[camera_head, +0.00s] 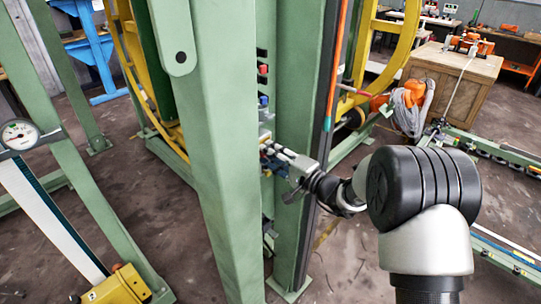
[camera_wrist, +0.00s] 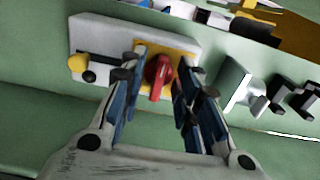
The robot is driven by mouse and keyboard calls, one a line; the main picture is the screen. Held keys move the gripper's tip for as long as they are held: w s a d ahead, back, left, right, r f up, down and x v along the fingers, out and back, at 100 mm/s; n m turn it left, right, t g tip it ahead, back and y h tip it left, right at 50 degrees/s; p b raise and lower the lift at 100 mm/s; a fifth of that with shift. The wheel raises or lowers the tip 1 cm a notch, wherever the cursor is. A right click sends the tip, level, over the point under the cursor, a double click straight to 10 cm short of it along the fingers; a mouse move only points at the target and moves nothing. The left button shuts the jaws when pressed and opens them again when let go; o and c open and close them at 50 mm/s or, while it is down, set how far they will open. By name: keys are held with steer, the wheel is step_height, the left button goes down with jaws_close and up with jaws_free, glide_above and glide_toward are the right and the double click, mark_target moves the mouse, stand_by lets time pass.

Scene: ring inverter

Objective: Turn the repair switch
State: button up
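The repair switch appears to be the red knob (camera_wrist: 158,76) on a yellow plate, at the end of a pale grey box (camera_wrist: 110,32) on a green surface. In the wrist view, my gripper (camera_wrist: 159,92) has its two blue-and-black fingers apart, one on each side of the red knob. Narrow gaps show between knob and fingers, so it is not clamped. In the head view, my gripper (camera_head: 280,160) reaches into the gap between two green posts. The knob is hidden there.
A yellow button (camera_wrist: 78,63) sits left on the grey box. A grey bracket (camera_wrist: 236,84) and black fittings (camera_wrist: 292,92) stick out close to the right finger. A wide green post (camera_head: 215,150) stands left of my gripper. A wooden crate (camera_head: 455,90) stands behind right.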

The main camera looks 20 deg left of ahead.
steer(key=shift+d, duration=0.1)
steer(key=v, duration=1.1)
steer(key=shift+s+d, duration=0.2)
steer(key=shift+d, duration=0.15)
